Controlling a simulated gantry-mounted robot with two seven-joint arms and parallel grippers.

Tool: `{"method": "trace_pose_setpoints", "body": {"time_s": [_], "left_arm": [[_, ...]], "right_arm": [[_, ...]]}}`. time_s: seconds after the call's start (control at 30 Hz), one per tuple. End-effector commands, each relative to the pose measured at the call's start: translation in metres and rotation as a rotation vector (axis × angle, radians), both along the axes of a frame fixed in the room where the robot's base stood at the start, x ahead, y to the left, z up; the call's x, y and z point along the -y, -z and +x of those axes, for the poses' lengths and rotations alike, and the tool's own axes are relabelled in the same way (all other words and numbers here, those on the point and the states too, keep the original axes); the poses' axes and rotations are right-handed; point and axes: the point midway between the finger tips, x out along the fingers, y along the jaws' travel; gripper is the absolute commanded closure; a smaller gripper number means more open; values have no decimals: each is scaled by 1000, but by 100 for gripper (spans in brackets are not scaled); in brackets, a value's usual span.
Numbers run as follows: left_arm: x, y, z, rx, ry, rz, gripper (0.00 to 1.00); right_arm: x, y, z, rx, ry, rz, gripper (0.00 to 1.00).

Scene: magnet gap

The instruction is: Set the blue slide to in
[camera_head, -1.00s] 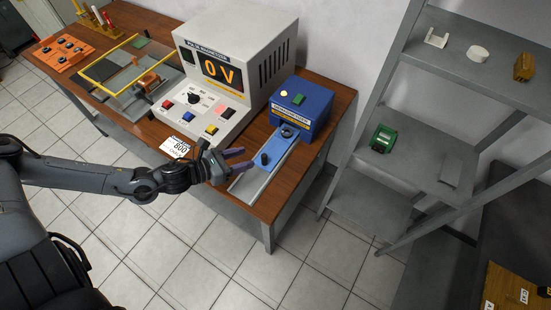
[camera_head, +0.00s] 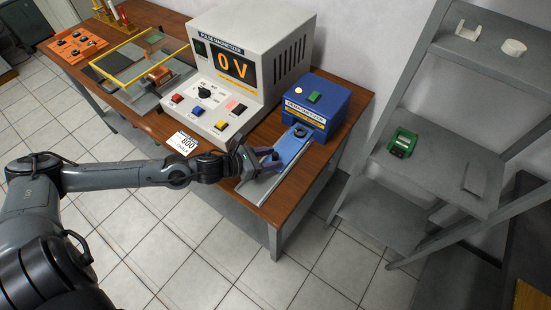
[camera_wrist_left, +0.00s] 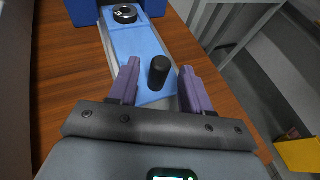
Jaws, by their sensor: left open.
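The blue slide (camera_head: 291,149) lies on a pale rail in front of the blue demagnetizer box (camera_head: 318,103) on the wooden table. It also shows in the left wrist view (camera_wrist_left: 137,48), with a dark ring piece (camera_wrist_left: 125,14) near the box end and an upright black knob (camera_wrist_left: 158,72) at the near end. My left gripper (camera_head: 269,159) is open at the near end of the slide. In the left wrist view its purple fingers (camera_wrist_left: 158,84) stand on either side of the knob, apart from it. My right gripper is not in view.
The grey pulse magnetizer (camera_head: 245,65) reading 0 V stands left of the blue box. A white card (camera_head: 182,144) reading 800 lies at the table's front edge. A grey shelf (camera_head: 435,165) with a green item (camera_head: 402,143) stands to the right.

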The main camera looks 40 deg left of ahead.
Motion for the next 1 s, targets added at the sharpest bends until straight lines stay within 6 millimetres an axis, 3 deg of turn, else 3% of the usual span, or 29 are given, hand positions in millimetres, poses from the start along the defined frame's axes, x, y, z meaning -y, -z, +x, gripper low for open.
{"method": "trace_pose_setpoints", "body": {"time_s": [0.23, 0.67, 1.0], "left_arm": [[6, 7, 17, 1, -3, -1, 51], [7, 9, 20, -1, -1, 1, 51], [8, 9, 20, -1, -1, 1, 100]], "right_arm": [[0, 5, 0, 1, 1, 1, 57], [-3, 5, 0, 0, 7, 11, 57], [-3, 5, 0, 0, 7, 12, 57]]}}
